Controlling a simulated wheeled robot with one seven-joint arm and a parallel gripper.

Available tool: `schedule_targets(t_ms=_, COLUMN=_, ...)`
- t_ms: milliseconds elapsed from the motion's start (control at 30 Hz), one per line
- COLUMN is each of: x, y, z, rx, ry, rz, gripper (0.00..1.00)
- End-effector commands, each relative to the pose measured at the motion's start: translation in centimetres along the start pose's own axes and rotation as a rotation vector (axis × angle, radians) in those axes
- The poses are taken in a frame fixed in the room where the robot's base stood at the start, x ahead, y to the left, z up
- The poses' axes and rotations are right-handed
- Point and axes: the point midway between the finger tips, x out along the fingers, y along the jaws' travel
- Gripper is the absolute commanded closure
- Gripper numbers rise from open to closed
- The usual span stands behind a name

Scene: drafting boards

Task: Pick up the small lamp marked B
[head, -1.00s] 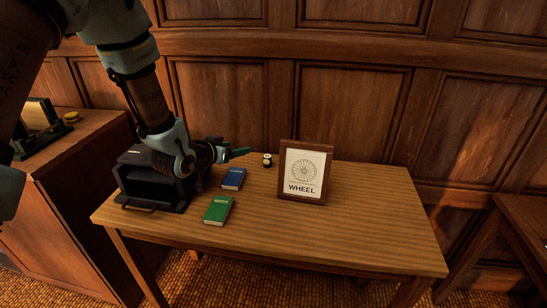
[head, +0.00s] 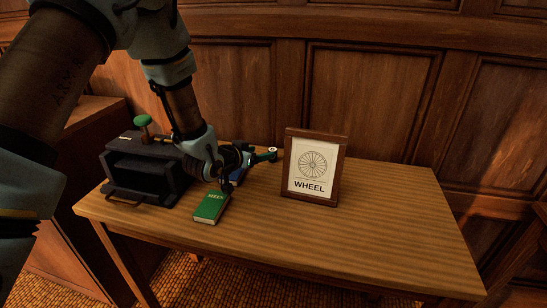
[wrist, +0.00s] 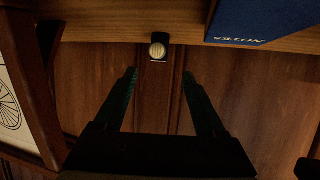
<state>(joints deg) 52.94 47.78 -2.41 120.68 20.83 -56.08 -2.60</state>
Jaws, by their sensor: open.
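A small dark object with a round pale top, which looks like the small lamp (wrist: 158,47), stands near the table's back edge in the wrist view. In the head view the small lamp (head: 272,150) is partly hidden by the green fingers; its letter is too small to read. My gripper (head: 264,157) is at the back of the table, left of the picture frame. In the wrist view my gripper (wrist: 160,82) is open and empty, with its two fingers apart and the lamp seen between and beyond their tips.
A framed wheel picture (head: 312,171) stands close to the right of my gripper. A green book (head: 211,207) lies in front, and a blue book (wrist: 262,20) is mostly hidden under my wrist. A dark box (head: 148,172) stands at the left. The table's right half (head: 400,215) is clear.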

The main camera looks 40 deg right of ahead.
Motion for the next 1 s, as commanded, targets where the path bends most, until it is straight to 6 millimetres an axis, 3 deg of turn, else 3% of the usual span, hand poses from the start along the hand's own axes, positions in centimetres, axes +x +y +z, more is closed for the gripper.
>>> schedule_targets(t_ms=100, x=1.8, y=0.0, z=-0.1, rx=0.001, ry=-0.001, rz=0.000, gripper=0.28)
schedule_targets(t_ms=367, x=3.8, y=0.0, z=-0.1, rx=0.000, ry=-0.001, rz=-0.001, gripper=0.28)
schedule_targets(t_ms=700, x=8.0, y=0.2, z=0.1, rx=0.000, ry=-0.001, rz=0.000, gripper=0.28)
schedule_targets(t_ms=1000, x=8.5, y=0.2, z=0.2, rx=0.000, ry=-0.001, rz=-0.001, gripper=0.28)
